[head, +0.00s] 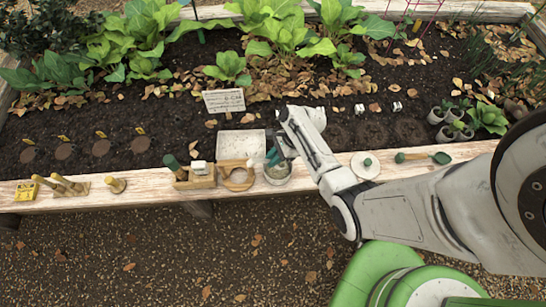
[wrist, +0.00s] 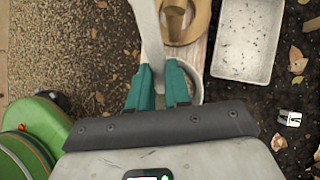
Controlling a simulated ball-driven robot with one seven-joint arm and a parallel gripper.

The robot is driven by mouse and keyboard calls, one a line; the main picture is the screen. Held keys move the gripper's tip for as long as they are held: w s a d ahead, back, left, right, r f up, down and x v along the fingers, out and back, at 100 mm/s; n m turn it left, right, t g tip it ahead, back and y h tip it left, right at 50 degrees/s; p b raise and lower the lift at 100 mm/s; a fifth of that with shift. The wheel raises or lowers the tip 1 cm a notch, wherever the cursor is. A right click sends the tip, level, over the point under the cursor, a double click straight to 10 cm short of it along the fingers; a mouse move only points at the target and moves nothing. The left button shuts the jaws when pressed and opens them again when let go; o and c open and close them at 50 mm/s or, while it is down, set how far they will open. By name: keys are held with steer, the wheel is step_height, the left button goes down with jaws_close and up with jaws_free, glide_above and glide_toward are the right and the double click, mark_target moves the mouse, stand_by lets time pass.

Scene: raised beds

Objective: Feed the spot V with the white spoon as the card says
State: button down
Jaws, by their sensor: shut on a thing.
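My gripper (head: 275,156) is over the front plank in the head view, at the grey pot (head: 278,174). In the wrist view its teal fingers (wrist: 163,84) are shut on the white spoon (wrist: 151,38), whose pale shaft runs up the picture from between them. The pot's rim (wrist: 196,84) shows behind the fingers; whether the spoon touches the pot I cannot tell. The card (head: 224,101) stands in the soil behind the white tray (head: 241,146); its writing is too small to read. Round dark spots (head: 101,148) with yellow tags lie at left. I cannot tell which spot is V.
On the plank are a yellow box (head: 25,191), wooden pegs (head: 70,187), a wooden holder (head: 195,180), a wooden ring (head: 237,187), a white lid (head: 366,172) and a green scoop (head: 425,157). Small white markers (head: 360,108) and pots (head: 437,116) are at right.

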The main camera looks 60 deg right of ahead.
step_height(320, 180, up, 8)
steer(key=p, duration=0.8)
steer(key=shift+r+p, duration=0.2)
steer(key=shift+p, duration=0.1)
steer(key=shift+r+g+h+p, duration=0.2)
steer(key=shift+g+h+p, duration=0.55)
steer(key=shift+h+p, duration=0.3)
steer(key=shift+r+g+h+p, duration=0.15)
steer(key=shift+g+h+p, duration=0.6)
steer(key=shift+h+p, duration=0.3)
